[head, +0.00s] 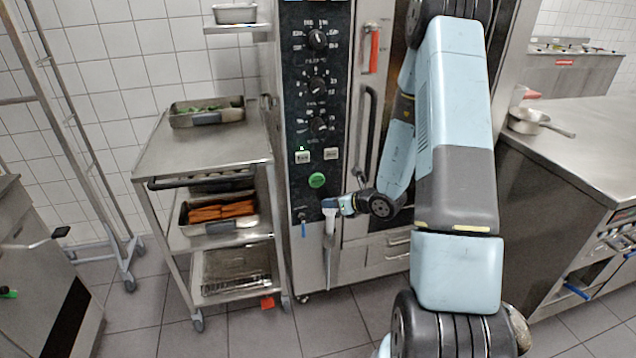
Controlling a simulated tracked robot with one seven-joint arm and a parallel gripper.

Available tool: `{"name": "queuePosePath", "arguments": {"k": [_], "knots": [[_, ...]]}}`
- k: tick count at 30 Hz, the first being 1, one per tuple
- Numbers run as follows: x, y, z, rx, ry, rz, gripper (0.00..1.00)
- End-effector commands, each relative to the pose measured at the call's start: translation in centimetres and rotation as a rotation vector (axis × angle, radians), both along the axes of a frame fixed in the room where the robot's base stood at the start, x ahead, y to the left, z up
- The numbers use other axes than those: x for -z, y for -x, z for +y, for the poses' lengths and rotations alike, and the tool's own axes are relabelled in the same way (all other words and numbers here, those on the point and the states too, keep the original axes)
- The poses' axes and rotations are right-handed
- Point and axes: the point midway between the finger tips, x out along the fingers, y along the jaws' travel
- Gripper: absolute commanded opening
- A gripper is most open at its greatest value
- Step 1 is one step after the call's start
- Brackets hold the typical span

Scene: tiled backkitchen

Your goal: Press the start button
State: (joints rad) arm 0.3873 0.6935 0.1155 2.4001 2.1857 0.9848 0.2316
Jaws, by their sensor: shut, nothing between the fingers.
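A round green button (317,180) sits on the dark control panel (296,100) of a tall steel oven. I take it for the start button; its marking is too small to read. My gripper (329,204) is in front of the panel, just below and slightly right of the green button in the picture. The button shows unobstructed. I cannot tell how far the fingertips are from the panel, or whether they touch it.
Black knobs (318,39) and two white keys (302,156) are above the button. A pale spray handle (329,222) hangs below my gripper. A steel cart (160,150) with trays stands left, a counter (590,150) right.

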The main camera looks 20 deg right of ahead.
Motion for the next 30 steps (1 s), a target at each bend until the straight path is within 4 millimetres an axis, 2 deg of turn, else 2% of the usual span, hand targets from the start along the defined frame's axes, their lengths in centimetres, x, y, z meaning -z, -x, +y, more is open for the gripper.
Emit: {"name": "queuePosePath", "arguments": {"k": [8,21,30], "knots": [[0.0,-1.1,0.1,-0.002,0.002,-0.002,0.0],[0.0,-6.3,0.1,-0.002,0.0,-0.002,0.0],[0.0,-8.5,0.1,-0.003,0.001,-0.001,0.0]]}}
